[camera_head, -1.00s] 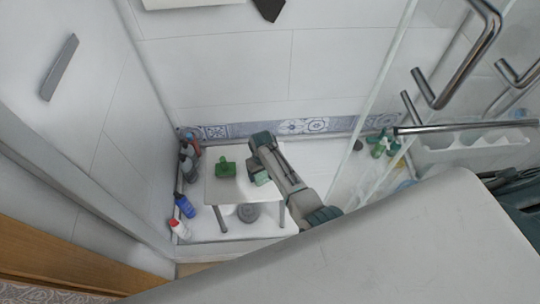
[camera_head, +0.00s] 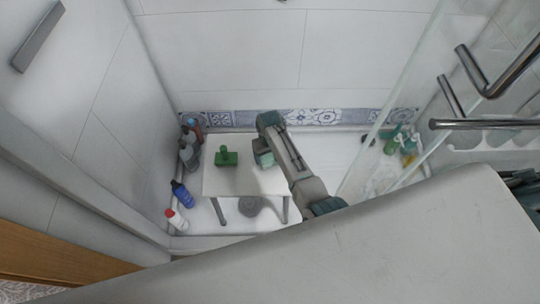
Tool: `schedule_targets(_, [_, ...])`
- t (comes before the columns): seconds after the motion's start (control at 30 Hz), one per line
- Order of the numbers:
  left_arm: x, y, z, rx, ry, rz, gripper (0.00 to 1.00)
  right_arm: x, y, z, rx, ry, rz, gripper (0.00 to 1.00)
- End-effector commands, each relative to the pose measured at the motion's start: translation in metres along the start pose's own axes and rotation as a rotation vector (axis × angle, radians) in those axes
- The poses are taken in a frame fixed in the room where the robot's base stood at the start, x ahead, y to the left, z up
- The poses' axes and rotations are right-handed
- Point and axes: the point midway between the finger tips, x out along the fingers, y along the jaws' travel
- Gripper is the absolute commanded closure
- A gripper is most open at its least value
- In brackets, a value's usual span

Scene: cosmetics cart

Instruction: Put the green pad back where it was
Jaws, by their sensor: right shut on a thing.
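My right gripper (camera_head: 262,150) hangs over the right part of a small white stool (camera_head: 212,183). It is shut on a pale green pad (camera_head: 265,160), which shows at the gripper's end just above or at the stool top; I cannot tell if they touch. The gripper's fingers are mostly hidden by my wrist. A darker green object (camera_head: 226,158) with a raised knob sits on the stool's left part, apart from my gripper. My left gripper is not in view.
Bottles stand along the left wall, among them a blue one (camera_head: 181,193) and a white one with a red cap (camera_head: 177,219). A grey round thing (camera_head: 249,206) lies under the stool. A glass panel and metal bars (camera_head: 490,124) stand at the right.

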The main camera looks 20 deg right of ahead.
Motion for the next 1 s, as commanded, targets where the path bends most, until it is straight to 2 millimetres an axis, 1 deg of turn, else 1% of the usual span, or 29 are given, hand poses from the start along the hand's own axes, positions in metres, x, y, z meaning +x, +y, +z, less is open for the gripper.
schedule_targets(0.07, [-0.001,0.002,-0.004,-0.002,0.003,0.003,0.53,-0.002,0.000,0.000,0.000,0.001,0.000,0.41])
schedule_targets(0.2, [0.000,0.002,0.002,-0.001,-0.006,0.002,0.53,0.001,0.000,0.000,0.000,0.000,0.000,0.41])
schedule_targets(0.23, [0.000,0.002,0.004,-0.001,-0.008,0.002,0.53,0.001,0.000,0.000,0.000,-0.001,0.000,0.21])
schedule_targets(0.33, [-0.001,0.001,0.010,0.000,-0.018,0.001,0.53,0.001,0.000,0.000,0.000,0.000,0.000,0.02])
schedule_targets(0.6, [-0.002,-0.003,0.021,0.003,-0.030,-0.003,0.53,0.000,0.000,0.000,0.000,0.000,0.000,0.01])
schedule_targets(0.73, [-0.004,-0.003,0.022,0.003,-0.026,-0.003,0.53,-0.008,0.000,-0.001,0.000,0.002,0.000,0.01])
schedule_targets(0.87, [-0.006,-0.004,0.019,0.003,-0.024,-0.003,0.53,-0.030,0.000,-0.001,0.001,0.004,-0.001,0.01])
schedule_targets(1.0, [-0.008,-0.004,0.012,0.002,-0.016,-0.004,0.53,-0.061,-0.001,-0.002,0.000,0.005,-0.001,0.01])
